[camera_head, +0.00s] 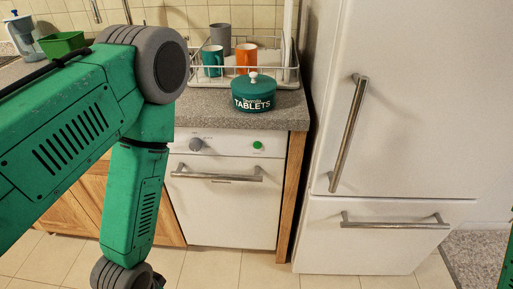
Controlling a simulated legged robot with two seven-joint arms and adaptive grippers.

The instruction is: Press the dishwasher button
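The white dishwasher (232,215) stands under the grey counter, with its door closed and a metal bar handle (217,175) across the top of the door. A small round green button (257,145) sits on the right of its front panel, and a grey knob (196,144) sits on the left. My green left arm comes in from the left and bends downward, left of the dishwasher. Its gripper is mostly cut off at the bottom edge, so its fingers do not show. Only a sliver of green shows at the right edge, and my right gripper is not visible.
A teal tablets tin (253,95) stands on the counter (205,113) above the button. Behind it, a dish rack (288,75) holds a teal mug (212,60) and an orange mug (247,58). A white fridge (405,110) stands at right. The floor before the dishwasher is clear.

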